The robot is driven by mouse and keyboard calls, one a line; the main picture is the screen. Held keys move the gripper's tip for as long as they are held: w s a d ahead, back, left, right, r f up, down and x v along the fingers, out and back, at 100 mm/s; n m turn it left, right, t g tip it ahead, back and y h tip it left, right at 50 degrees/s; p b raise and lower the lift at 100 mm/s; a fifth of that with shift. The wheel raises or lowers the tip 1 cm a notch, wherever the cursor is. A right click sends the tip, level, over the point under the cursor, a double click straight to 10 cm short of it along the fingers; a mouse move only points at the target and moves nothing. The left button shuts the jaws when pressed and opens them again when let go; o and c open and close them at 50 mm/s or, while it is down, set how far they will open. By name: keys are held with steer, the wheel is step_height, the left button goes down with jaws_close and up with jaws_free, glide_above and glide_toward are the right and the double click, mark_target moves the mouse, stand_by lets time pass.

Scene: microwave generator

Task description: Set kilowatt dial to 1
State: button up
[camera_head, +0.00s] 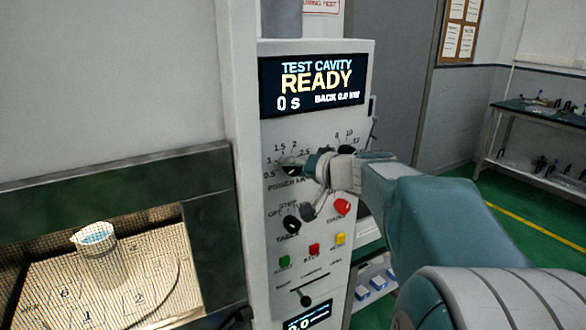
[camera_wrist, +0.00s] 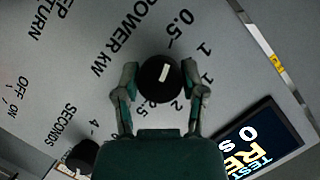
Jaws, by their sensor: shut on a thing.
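The 1 label (camera_wrist: 203,50) lies up and right of the knob. My gripper (camera_wrist: 160,74) is shut on the dial, one finger on each side. In the head view my gripper (camera_head: 312,166) is at the panel and hides most of the dial.
The seconds knob (camera_wrist: 82,155) is close by, lower left in the wrist view. Below my gripper are a black step knob (camera_head: 291,223), a red knob (camera_head: 342,206) and small coloured buttons (camera_head: 314,250). The display (camera_head: 313,85) reads READY. A meshed cavity (camera_head: 110,270) with a beaker (camera_head: 94,238) stands left.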

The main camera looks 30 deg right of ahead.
steer(key=shift+f+m, duration=0.15)
steer(key=shift+m, duration=0.15)
steer(key=m+t+y, duration=0.1)
steer(key=m, duration=0.1)
steer(key=shift+f+m+y, duration=0.1)
steer(key=shift+m+y, duration=0.2)
steer(key=shift+y, duration=0.1)
steer(key=shift+m+t+y, duration=0.6)
steer(key=shift+m, duration=1.3)
steer(key=o, duration=1.2)
steer(key=shift+c, duration=0.2)
